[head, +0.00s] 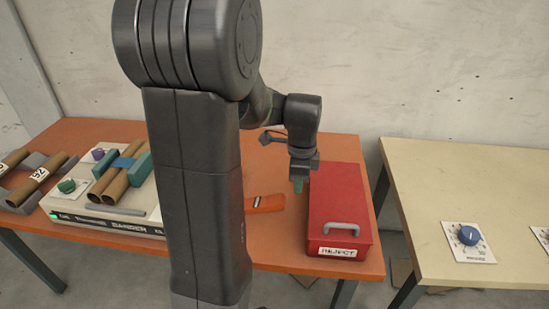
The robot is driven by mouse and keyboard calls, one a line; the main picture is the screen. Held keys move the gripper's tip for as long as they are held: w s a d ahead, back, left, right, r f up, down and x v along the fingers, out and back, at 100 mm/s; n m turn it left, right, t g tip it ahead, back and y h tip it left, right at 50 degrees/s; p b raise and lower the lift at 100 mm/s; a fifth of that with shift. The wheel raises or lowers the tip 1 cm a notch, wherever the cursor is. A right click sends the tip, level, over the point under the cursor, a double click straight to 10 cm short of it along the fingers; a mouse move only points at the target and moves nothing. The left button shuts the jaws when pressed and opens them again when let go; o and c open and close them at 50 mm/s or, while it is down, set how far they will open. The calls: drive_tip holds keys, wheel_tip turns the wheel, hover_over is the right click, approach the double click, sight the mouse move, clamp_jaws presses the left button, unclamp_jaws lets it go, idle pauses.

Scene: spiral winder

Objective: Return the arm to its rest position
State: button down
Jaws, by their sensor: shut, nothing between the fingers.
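My gripper (298,185) points down just left of the red reject box, above the orange table (285,246). Its greenish fingertips are together, with nothing seen between them. My dark arm runs from the upper middle of the head view down to the gripper, and my dark column hides the middle of the table.
The red box (340,205) has a grey handle, a "REJECT" label and a closed top. An orange tool (265,203) lies left of it. A winder machine (110,212) with brown tubes stands at left.

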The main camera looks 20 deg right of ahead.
sight(281, 199)
drive_tip(key=shift+g+h, duration=0.3)
drive_tip(key=shift+g, duration=0.1)
drive_tip(key=a+f, duration=0.1)
drive_tip(key=w+a+f, duration=0.1)
drive_tip(key=a+f, duration=0.1)
drive_tip(key=f, duration=0.1)
drive_tip(key=shift+w+p, duration=0.3)
drive_tip(key=shift+w+a+r+g+h+p, duration=0.4)
drive_tip(key=shift+w+a+r+g+h, duration=0.1)
drive_tip(key=shift+a+r+h, duration=0.25)
drive_tip(key=a, duration=0.1)
drive_tip(key=w+a, duration=0.1)
drive_tip(key=a, duration=0.1)
drive_tip(key=shift+w+r+h, duration=0.3)
drive_tip(key=shift+r+h, duration=0.05)
drive_tip(key=shift+w+r+p, duration=0.15)
drive_tip(key=shift+r+p, duration=0.05)
drive_tip(key=shift+p, duration=0.15)
drive_tip(key=v, duration=0.9)
drive_tip(key=shift+w+a+r+h, duration=0.25)
drive_tip(key=shift+a+r+h, duration=0.05)
drive_tip(key=shift+r, duration=0.05)
